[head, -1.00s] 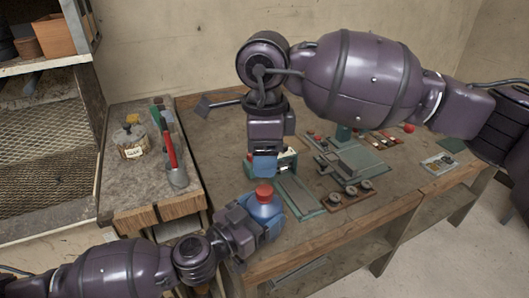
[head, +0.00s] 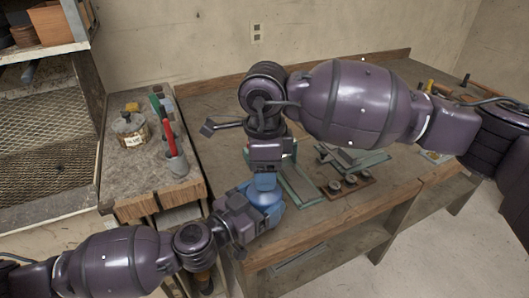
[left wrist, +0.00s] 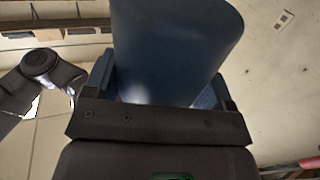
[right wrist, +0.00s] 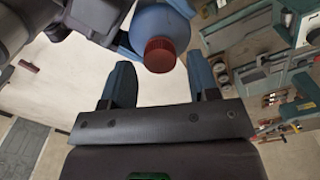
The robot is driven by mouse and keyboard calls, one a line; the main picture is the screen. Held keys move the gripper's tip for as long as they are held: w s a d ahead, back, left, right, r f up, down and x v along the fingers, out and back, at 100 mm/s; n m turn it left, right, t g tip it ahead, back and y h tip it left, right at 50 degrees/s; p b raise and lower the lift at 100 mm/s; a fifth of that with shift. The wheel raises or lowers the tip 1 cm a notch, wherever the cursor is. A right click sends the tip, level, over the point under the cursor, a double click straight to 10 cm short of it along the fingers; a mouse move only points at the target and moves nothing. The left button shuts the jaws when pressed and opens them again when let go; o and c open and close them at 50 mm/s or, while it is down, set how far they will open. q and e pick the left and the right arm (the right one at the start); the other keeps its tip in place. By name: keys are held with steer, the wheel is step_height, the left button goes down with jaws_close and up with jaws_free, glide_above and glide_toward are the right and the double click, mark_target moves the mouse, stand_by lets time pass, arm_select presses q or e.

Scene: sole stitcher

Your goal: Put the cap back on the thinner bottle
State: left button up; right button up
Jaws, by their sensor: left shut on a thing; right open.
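The blue thinner bottle (head: 270,197) stands above the near edge of the bench, gripped by my left gripper (head: 258,208). It fills the top of the left wrist view (left wrist: 175,50) between the fingers. A red cap (right wrist: 160,53) sits on the bottle's neck in the right wrist view; whether it is tight I cannot tell. In the head view the cap is hidden behind my right gripper (head: 264,181). My right gripper is open directly over the bottle's top. In the right wrist view the cap appears beyond its two spread fingers (right wrist: 162,85), with a gap visible.
A glue jar (head: 131,130) and a grey cup (head: 177,163) holding red-handled tools stand on the side bench at left. Bare bench top (head: 325,213) shows at the front right.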

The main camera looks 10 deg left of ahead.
steer(key=shift+f, duration=0.8)
steer(key=c, duration=0.9)
steer(key=m, duration=0.5)
steer(key=shift+c, duration=0.2)
steer(key=o, duration=1.1)
step_height(320, 180, up, 12)
steer(key=shift+r, duration=0.1)
